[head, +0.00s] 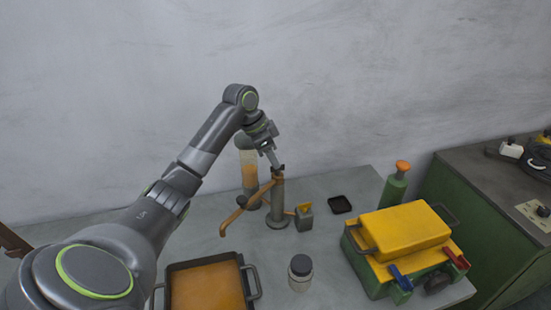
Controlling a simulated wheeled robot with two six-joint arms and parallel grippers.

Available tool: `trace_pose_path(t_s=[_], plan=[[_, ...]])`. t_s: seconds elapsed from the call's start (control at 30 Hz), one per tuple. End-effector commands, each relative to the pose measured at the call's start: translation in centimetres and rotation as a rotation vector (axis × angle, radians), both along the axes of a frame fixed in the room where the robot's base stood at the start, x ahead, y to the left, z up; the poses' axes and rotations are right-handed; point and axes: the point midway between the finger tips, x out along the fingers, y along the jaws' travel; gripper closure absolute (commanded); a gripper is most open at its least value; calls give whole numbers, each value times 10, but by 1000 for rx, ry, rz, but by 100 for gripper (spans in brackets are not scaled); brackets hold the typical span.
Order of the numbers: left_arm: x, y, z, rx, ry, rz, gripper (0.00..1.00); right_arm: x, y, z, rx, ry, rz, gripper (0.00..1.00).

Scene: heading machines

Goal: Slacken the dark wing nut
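A grey-green post (277,205) stands on the table with an orange arm (246,203) reaching out to its left. A small dark piece at the post's top looks like the dark wing nut (281,168). My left gripper (273,162) points down at the top of the post, right beside this dark piece. It covers part of it. I cannot tell whether the fingers touch it or how far apart they are. My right gripper is out of view.
A clear cylinder with orange contents (248,170) stands behind the orange arm.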

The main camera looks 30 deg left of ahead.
Motion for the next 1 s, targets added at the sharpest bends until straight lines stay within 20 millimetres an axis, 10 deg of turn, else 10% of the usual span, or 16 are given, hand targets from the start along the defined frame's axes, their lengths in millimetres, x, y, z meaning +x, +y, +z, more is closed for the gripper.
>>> trace_pose_path(t_s=[0.53,0.77,1.0], plan=[[8,-6,-24,1,-1,-1,73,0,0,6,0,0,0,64],[8,-6,-24,1,-1,-1,100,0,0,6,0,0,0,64],[7,-7,-25,-1,2,-1,100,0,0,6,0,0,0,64]])
